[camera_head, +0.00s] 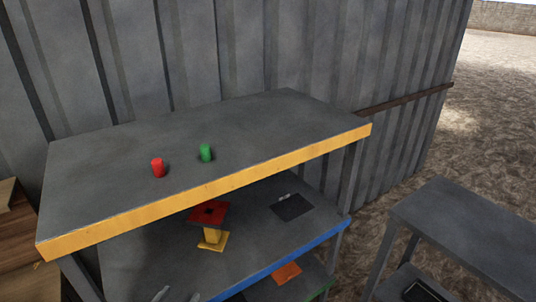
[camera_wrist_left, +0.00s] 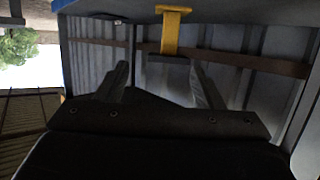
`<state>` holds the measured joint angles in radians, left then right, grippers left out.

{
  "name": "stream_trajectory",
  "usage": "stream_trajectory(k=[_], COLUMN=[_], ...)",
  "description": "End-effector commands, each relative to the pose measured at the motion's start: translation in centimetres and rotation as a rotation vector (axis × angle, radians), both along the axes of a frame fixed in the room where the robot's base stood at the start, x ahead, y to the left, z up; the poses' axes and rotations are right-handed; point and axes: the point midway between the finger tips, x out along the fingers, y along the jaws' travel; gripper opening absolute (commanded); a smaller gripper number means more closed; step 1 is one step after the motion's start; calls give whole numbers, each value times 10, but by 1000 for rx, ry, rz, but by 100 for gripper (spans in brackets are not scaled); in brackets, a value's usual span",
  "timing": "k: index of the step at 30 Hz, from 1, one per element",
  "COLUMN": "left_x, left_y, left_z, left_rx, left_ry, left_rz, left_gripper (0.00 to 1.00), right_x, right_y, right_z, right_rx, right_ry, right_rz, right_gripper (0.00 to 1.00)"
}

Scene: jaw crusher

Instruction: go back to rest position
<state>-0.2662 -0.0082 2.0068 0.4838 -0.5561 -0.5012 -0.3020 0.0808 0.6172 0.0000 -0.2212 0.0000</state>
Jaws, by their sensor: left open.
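My left gripper (camera_head: 178,295) shows only as two grey fingertips at the bottom edge of the head view, in front of the shelf rack. In the left wrist view my left gripper (camera_wrist_left: 160,82) has its two fingers spread apart, with nothing between them. Beyond the fingers in that view is a yellow post-like piece (camera_wrist_left: 172,35) with flat ends, apart from them. In the head view a yellow piece with a red square top (camera_head: 209,214) stands on the rack's middle shelf. My right gripper is in neither view.
A dark plate (camera_head: 292,207) lies on the blue-edged middle shelf. An orange square (camera_head: 287,273) lies lower. A grey table (camera_head: 470,235) stands right.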

Motion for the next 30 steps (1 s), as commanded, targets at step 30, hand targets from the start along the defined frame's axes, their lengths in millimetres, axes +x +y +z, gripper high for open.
stream_trajectory(k=[30], left_x=[-207], left_y=[78], left_z=[-35], left_rx=[173], left_ry=[829], left_rz=[237], left_gripper=[62], right_x=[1], right_y=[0], right_z=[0], right_rx=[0], right_ry=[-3], right_rz=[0], right_gripper=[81])
